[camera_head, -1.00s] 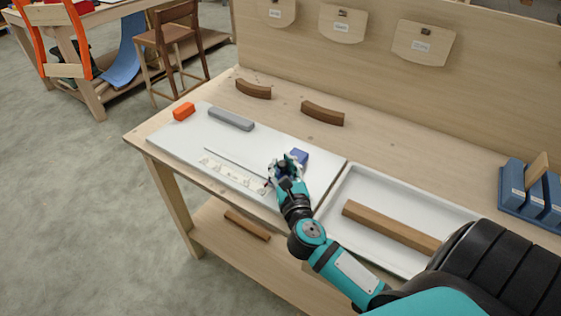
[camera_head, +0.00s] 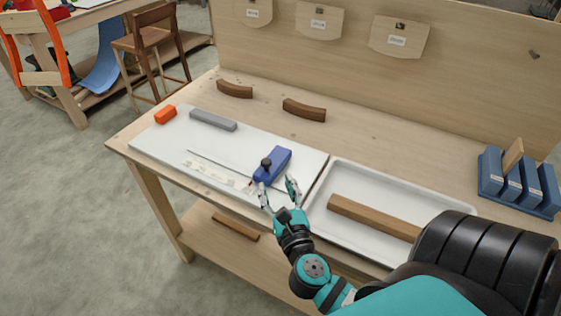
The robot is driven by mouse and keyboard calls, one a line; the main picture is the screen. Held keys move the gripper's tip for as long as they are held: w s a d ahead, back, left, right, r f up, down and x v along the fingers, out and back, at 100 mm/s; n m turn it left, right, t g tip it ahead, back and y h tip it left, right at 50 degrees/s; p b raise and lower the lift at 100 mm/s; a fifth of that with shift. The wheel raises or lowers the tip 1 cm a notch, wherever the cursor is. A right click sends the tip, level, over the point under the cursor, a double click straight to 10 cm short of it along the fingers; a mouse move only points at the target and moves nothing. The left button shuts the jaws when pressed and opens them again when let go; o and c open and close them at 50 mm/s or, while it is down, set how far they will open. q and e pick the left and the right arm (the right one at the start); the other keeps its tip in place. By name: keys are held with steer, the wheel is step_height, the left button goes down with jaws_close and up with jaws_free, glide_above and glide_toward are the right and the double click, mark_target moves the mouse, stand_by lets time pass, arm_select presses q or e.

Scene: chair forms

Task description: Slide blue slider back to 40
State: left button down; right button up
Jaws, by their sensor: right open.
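The blue slider (camera_head: 273,164), with a dark round knob (camera_head: 266,162) on it, sits at the right part of a white board (camera_head: 165,141) on the workbench. A thin dark slot and a pale scale strip (camera_head: 212,168) run along the board to the slider's left; the scale's numbers are too small to read. My right gripper (camera_head: 278,187) is open and empty at the board's front edge, just in front of the slider, its fingers spread apart. I cannot tell whether a fingertip touches the slider. My left gripper is not in view.
A white tray (camera_head: 450,212) holding a wooden bar (camera_head: 372,217) is right of the board. Two curved brown pieces (camera_head: 304,110) lie behind. Blue holders (camera_head: 519,182) stand at far right.

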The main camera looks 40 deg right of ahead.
steer(key=shift+v, duration=1.7)
